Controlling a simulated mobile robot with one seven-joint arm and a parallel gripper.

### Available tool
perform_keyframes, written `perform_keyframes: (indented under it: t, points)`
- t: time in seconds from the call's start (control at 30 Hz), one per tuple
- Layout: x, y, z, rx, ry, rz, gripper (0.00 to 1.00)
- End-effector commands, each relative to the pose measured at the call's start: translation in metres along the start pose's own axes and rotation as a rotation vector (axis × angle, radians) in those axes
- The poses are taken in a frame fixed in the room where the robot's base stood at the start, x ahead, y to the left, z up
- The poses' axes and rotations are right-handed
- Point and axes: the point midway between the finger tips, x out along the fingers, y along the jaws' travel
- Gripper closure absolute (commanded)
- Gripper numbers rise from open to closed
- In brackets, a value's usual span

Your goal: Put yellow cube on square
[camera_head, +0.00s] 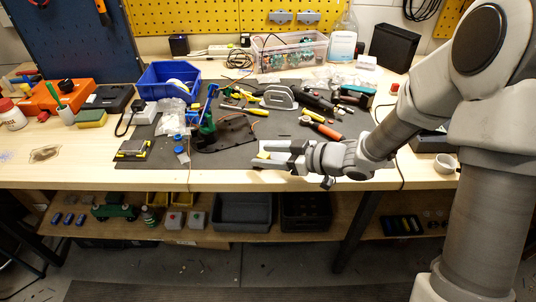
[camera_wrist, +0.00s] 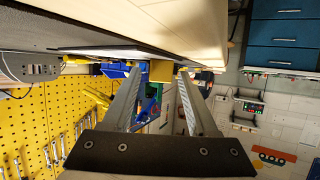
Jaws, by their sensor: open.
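A small yellow cube (camera_wrist: 161,71) shows between the two fingertips of my gripper (camera_wrist: 159,75) in the wrist view. In the head view the yellow cube (camera_head: 264,155) is a small patch at the tips of my gripper (camera_head: 268,157), low over the front edge of the bench. The gripper is open, with a finger on each side of the cube; I cannot tell whether either touches it. A pale flat piece (camera_wrist: 100,51) lies on the dark mat in the wrist view and may be the square. The fingers partly hide the area under the cube.
A clear box (camera_head: 290,52) stands at the back. The bench's front edge (camera_head: 215,181) is close to my gripper.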

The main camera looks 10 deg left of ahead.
Motion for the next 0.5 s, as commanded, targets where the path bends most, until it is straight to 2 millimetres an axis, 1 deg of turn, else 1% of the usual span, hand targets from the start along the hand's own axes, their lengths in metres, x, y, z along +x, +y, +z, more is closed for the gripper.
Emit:
perform_keyframes:
  t: [0.07, 0.17, 0.27, 0.5]
  points:
    - [-0.002, 0.000, -0.004, -0.001, 0.000, 0.000, 0.41]
    - [-0.013, 0.002, -0.005, -0.001, 0.001, 0.004, 0.41]
    - [-0.033, 0.002, -0.005, 0.000, -0.001, 0.006, 0.41]
    - [-0.085, 0.001, -0.006, 0.001, 0.000, 0.005, 0.41]
